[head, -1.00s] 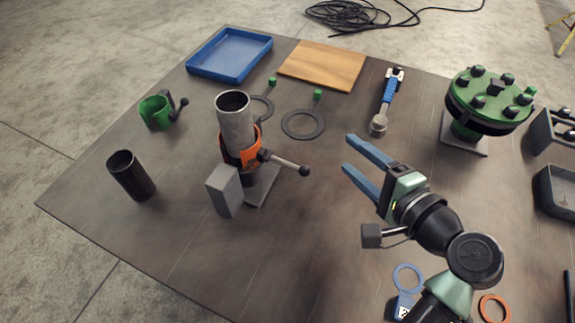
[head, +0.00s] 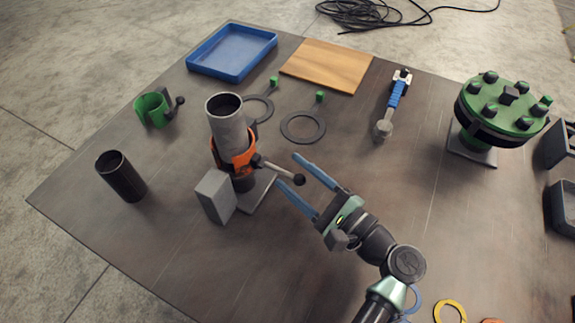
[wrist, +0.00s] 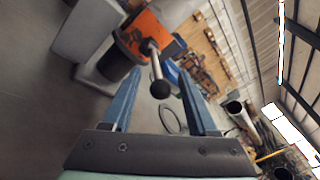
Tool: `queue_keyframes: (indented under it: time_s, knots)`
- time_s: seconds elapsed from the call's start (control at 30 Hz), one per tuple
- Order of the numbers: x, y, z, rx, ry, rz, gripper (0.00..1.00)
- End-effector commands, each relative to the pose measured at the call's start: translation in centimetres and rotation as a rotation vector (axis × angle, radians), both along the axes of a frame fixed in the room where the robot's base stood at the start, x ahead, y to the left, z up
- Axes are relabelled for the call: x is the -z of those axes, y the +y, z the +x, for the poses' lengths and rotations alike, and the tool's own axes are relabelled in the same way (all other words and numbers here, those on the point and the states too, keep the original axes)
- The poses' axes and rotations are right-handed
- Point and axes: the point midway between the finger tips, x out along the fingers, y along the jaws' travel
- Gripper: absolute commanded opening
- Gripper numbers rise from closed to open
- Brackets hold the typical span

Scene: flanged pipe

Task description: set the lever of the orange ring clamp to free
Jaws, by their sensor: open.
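The orange ring clamp (head: 234,156) is around the grey pipe (head: 227,124), low on its length. Its lever (head: 278,170), a rod with a dark ball end, sticks out to the right toward my gripper. My gripper (head: 286,170) is open and empty, with its blue fingers pointing at the lever's ball end. In the wrist view, the lever (wrist: 154,66) comes toward the camera, and its dark ball (wrist: 160,89) shows between the two fingers (wrist: 160,95). I cannot tell whether either finger touches it. The orange clamp (wrist: 145,38) shows beyond.
A grey block (head: 216,196) stands at the pipe's front left. A black cup (head: 122,177) and a green clamp (head: 153,108) are further left. Flat grey rings (head: 303,127) lie behind. A green flange (head: 502,105) stands at the right. The table front is mostly clear.

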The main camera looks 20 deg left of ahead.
Motion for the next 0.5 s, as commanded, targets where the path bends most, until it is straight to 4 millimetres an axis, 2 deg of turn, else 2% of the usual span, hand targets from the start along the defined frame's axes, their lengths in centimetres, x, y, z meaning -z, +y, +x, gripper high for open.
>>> queue_keyframes:
  time_s: [0.03, 0.2, 0.5]
  knots:
    - [-0.1, 0.7, 0.3, -0.003, -0.001, 0.000, 0.59]
    - [0.0, 1.9, 0.8, -0.001, -0.001, -0.001, 0.59]
    - [0.0, 2.2, 0.9, 0.001, -0.001, -0.001, 0.59]
